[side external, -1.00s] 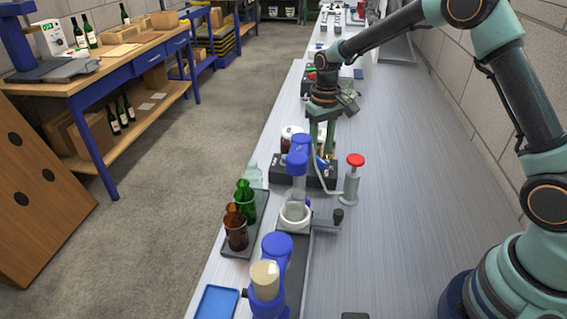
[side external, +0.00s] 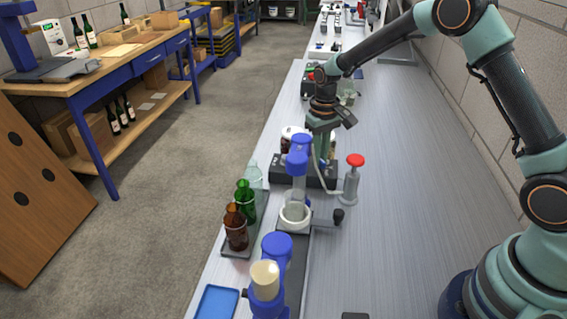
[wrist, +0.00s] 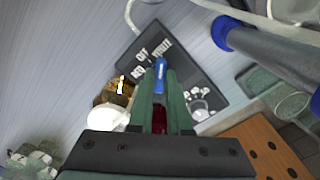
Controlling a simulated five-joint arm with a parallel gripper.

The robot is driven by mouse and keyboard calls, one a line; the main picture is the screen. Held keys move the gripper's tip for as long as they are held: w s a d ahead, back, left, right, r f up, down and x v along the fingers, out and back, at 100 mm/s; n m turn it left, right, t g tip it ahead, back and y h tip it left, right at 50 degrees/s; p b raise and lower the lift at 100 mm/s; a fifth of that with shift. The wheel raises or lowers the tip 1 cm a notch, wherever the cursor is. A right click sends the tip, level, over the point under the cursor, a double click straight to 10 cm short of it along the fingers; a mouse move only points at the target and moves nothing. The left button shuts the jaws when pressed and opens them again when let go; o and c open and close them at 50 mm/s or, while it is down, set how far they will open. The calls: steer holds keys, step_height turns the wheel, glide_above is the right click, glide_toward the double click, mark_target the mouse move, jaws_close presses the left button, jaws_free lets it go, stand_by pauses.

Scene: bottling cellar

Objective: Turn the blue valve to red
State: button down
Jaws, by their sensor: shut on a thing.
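The blue valve handle (wrist: 160,75) shows in the wrist view as a small blue bar between my gripper's green fingertips. It sits over a dark base plate (wrist: 193,62) with white lettering, only partly readable. My gripper (wrist: 160,82) points down and is shut on the handle. In the side external view my gripper (side external: 324,160) is down at the dark base plate (side external: 279,172), and the handle cannot be made out there. Something dark red (wrist: 159,120) shows between the fingers in the wrist view.
A red-topped pump (side external: 354,170) stands right of the plate, with a pale hose. A blue-capped stand (side external: 298,160) is in front. Brown (side external: 236,230) and green (side external: 244,203) bottles stand on a tray at left.

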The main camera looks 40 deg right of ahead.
steer(key=shift+n, duration=0.3)
steer(key=n, duration=0.4)
steer(key=shift+n, duration=0.3)
steer(key=n, duration=0.4)
steer(key=shift+n, duration=0.3)
steer(key=n, duration=1)
steer(key=c, duration=0.9)
jaws_free()
steer(key=shift+o, duration=0.2)
